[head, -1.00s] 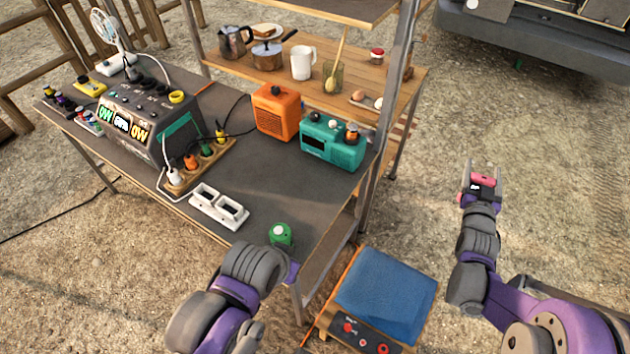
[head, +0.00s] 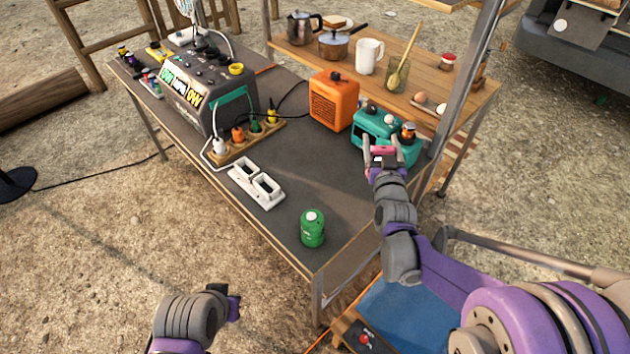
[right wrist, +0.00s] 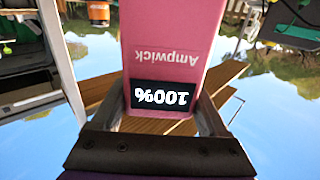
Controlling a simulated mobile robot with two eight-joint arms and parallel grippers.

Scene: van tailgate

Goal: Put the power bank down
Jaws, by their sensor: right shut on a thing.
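The pink power bank (right wrist: 170,50) fills the middle of the right wrist view, with "Ampwick" and "100%" upside down on it. My right gripper (head: 381,148) is shut on it. In the head view the power bank (head: 383,151) shows small between the fingers, in front of the teal radio (head: 366,128). Its height above the dark table (head: 290,180) is hard to tell. My left gripper (head: 234,303) is low at the left, apart from the table; its fingers are not clear.
A green canister (head: 312,229) stands near the table's front corner. A white double-socket piece (head: 256,184), an orange heater (head: 334,100) and a power station (head: 195,95) are on the table. Tabletop between canister and radio is bare. A wooden shelf (head: 440,100) with kitchenware is behind.

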